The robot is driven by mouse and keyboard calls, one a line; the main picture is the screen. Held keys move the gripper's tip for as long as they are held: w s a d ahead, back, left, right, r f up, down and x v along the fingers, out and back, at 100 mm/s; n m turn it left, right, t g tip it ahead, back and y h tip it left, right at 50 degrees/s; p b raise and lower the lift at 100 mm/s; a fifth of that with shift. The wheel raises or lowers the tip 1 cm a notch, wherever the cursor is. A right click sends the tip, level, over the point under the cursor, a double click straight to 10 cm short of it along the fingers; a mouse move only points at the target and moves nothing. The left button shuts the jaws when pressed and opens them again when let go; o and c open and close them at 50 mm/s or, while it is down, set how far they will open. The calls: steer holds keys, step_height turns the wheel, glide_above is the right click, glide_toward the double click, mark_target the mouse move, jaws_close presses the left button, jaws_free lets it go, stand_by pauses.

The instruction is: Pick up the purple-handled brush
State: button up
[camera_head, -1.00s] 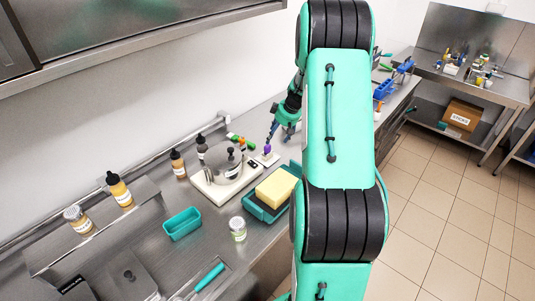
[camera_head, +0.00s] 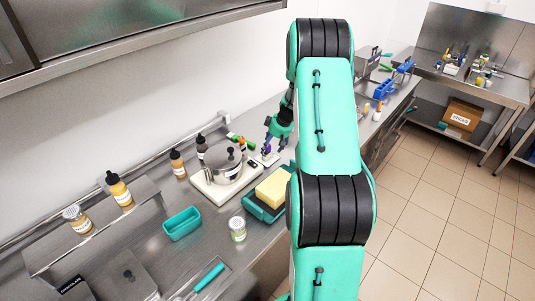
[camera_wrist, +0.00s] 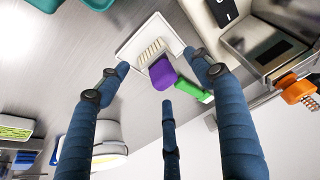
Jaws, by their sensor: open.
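The purple-handled brush (camera_wrist: 163,73) is in the wrist view, upper middle, with pale bristles at a white tray or plate (camera_wrist: 131,46). In the head view the purple handle (camera_head: 267,149) shows small on the counter, right of the round steel pot. My gripper (camera_wrist: 158,66) is open, with three blue fingers spread around the handle; two tips flank it and the third is below it in the picture. I cannot tell whether any finger touches it. In the head view my gripper (camera_head: 274,140) is just above the brush, which it partly hides.
A green item (camera_wrist: 193,90) lies close beside the purple handle. The steel pot (camera_head: 222,163) on its white base stands to the left. Bottles stand along the wall side.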

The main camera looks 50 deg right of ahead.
mark_target(267, 150)
steer(key=shift+x, duration=2.6)
steer(key=c, duration=1.3)
